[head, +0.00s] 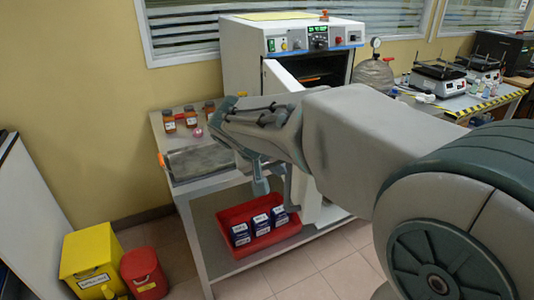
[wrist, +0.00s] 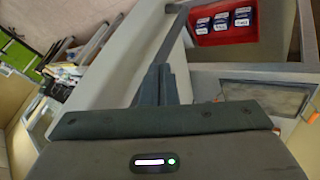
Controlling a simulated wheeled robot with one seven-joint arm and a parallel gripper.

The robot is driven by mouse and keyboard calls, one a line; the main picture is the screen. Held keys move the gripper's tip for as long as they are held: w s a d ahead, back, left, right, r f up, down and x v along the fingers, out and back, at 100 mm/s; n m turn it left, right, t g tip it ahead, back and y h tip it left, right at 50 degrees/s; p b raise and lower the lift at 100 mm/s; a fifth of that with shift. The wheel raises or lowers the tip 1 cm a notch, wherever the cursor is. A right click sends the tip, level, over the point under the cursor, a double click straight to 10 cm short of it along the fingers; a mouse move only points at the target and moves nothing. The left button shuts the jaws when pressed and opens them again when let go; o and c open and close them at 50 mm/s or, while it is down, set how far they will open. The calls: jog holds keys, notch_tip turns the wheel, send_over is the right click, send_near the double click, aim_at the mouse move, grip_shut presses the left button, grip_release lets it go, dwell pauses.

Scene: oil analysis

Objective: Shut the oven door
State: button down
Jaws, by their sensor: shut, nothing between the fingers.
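The white oven (head: 293,42) stands on a table against the back wall, with its lit control panel facing out. Its door (head: 284,76) is open and swung outward, with a dark gap of the chamber visible beside it. My arm hides much of the door. My gripper (head: 262,186) is in front of the oven, pointing down beside the door. In the wrist view, the shut fingers (wrist: 158,84) hold nothing and lie against or close over a large pale panel (wrist: 112,62), which looks like the door; I cannot tell whether they touch.
Brown jars (head: 190,117) and a grey tray (head: 200,162) sit on the table left of the oven. A red bin (head: 236,213) with blue-and-white boxes is on the lower shelf. Yellow (head: 92,258) and red (head: 143,272) containers stand on the floor at left.

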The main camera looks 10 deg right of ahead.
jog(key=w+d+f+p, duration=0.1)
jog(key=d+f, duration=0.2)
jog(key=d, duration=0.2)
jog(key=shift+w+d, duration=0.3)
jog(key=shift+w, duration=0.05)
